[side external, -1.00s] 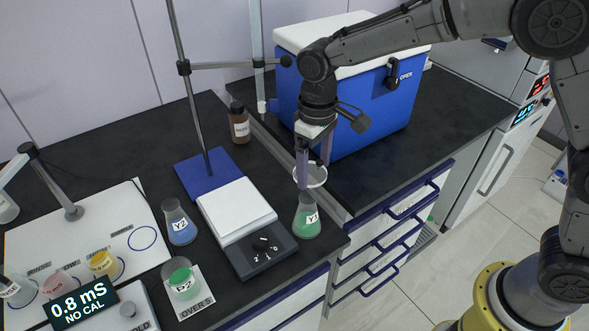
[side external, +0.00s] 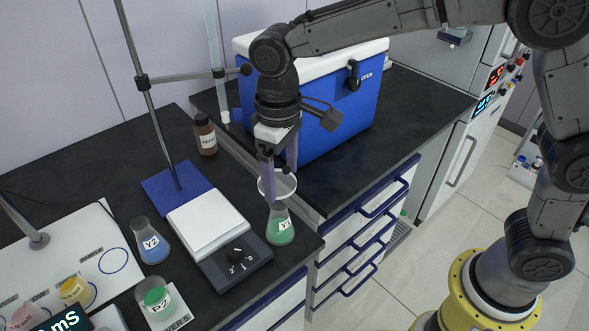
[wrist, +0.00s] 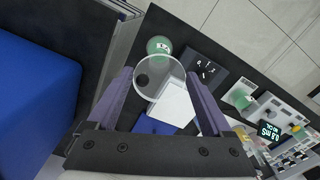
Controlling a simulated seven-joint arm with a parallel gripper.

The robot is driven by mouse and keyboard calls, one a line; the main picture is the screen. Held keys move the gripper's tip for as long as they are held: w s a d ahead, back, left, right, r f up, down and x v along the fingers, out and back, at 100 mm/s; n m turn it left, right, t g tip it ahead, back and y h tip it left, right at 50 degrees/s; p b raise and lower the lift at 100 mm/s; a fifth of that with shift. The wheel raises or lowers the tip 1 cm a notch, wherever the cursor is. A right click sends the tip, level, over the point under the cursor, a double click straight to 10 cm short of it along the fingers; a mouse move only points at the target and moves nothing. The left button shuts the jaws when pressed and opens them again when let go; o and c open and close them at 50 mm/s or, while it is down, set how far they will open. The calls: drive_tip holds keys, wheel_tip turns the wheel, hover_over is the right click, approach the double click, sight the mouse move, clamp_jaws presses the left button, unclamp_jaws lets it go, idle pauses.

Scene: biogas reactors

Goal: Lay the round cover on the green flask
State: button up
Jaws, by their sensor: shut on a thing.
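My gripper (side external: 279,182) is shut on the round cover (side external: 284,186), a clear disc with a pale rim. In the side view the cover is just above the mouth of the green flask (side external: 281,231), which is labelled Y1 and stands upright near the counter's front edge. The cover looks apart from the flask, but the exact gap is hard to tell. In the wrist view the cover (wrist: 166,71) lies between the two purple fingers, with a dark knob showing on it. The green flask (wrist: 158,45) appears just beyond its rim there.
A stirrer with a white plate (side external: 207,222) stands left of the flask. A blue-liquid flask (side external: 151,245) and another green vessel labelled P2 (side external: 157,302) are further left. A blue cooler (side external: 335,110) stands behind my gripper. A stand pole (side external: 150,110) and brown bottle (side external: 205,135) are behind left.

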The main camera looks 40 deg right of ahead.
sight(281, 183)
drive_tip(key=shift+f, duration=1.85)
drive_tip(key=shift+f, duration=0.65)
idle(0.7)
drive_tip(key=o, duration=1.1)
drive_tip(key=shift+r, duration=0.1)
drive_tip(key=shift+r, duration=3.4)
